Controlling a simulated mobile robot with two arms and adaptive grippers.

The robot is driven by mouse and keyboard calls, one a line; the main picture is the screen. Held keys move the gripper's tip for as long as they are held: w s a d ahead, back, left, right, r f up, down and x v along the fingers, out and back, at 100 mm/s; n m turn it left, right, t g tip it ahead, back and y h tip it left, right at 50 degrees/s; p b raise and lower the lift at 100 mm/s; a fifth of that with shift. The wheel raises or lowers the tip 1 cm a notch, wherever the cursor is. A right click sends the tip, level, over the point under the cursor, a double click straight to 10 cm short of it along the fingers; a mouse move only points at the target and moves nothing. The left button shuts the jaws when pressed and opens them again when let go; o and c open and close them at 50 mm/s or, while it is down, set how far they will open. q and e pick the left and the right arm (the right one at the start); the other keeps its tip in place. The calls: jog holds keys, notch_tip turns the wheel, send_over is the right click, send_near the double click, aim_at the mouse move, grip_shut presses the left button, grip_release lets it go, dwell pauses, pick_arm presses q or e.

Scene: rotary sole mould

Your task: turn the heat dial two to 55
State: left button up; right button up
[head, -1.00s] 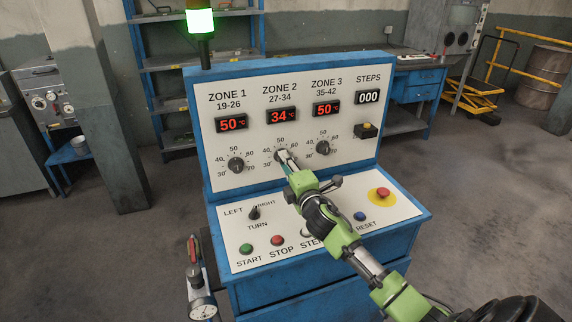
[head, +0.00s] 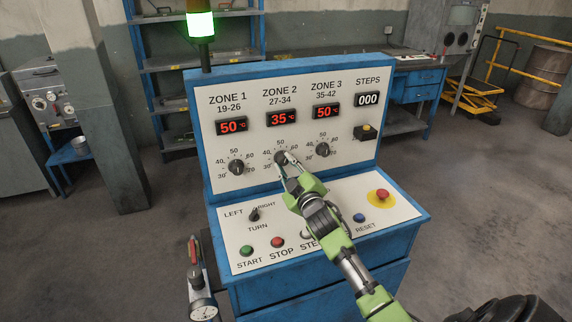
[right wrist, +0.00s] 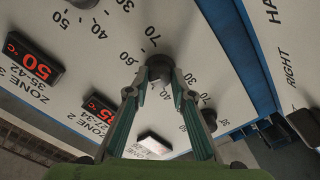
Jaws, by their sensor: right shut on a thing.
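The zone 2 heat dial (head: 281,158) is a black knob in the middle of the control panel (head: 345,160). The red zone 2 display (head: 281,117) above it reads 35 °C. My right gripper (head: 285,160) reaches up from the lower right and is shut on this dial, its fingers on either side of it. In the right wrist view the dial (right wrist: 160,67) sits between the two fingertips, and the scale numbers ring it. The gripper partly covers the dial in the head view, so its pointer cannot be read. My left gripper is not in view.
The zone 1 dial (head: 236,167) and zone 3 dial (head: 323,149) flank the gripped one; their displays read 50. Below, the sloping desk holds the turn switch (head: 254,214), several push buttons and a red emergency button (head: 383,194). A green lamp (head: 200,25) is lit.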

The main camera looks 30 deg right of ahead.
jog(key=shift+m, duration=0.7)
jog(key=o, duration=1.1)
jog(key=shift+s, duration=0.1)
jog(key=v, duration=1.1)
jog(key=shift+s, duration=0.4)
